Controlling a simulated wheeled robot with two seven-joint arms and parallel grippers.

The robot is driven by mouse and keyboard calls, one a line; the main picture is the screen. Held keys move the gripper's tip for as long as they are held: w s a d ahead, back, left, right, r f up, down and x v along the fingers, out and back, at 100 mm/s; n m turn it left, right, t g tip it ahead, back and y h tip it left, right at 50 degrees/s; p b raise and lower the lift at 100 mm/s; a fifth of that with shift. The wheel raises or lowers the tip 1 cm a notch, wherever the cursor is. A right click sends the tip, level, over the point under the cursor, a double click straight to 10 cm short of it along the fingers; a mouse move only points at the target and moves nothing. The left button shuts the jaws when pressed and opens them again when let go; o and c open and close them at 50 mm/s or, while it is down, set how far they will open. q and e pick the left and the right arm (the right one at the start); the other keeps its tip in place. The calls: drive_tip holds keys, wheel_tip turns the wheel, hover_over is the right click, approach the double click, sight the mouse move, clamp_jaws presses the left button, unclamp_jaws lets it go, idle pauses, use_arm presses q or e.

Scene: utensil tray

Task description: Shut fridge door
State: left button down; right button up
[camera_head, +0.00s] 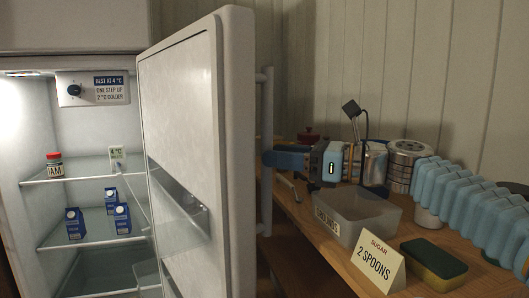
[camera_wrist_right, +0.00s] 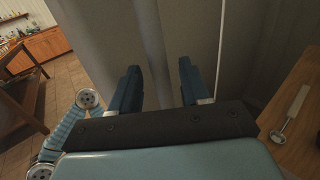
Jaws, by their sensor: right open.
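The fridge door (camera_head: 183,130) stands open, swung out from the lit fridge (camera_head: 100,140), whose shelves are in view. Its long vertical handle (camera_head: 266,100) is on the door's outer face. My right gripper (camera_head: 270,159) is at the handle, about midway up, reaching in from the right. In the right wrist view its two dark fingers (camera_wrist_right: 160,82) are apart, and the handle bar (camera_wrist_right: 152,40) appears to run between them. Whether a finger touches the bar cannot be told. My left gripper is not in view.
Blue cartons (camera_head: 122,218) and a jar (camera_head: 54,165) stand on the fridge shelves. A wooden counter (camera_head: 325,250) on the right holds a grey bin (camera_head: 365,228), a sugar card (camera_head: 378,264), a sponge (camera_head: 433,264) and metal canisters (camera_head: 403,160).

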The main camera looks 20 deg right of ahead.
drive_tip(key=x, duration=0.3)
drive_tip(key=shift+w+a, duration=0.1)
drive_tip(key=shift+a, duration=0.25)
clamp_jaws()
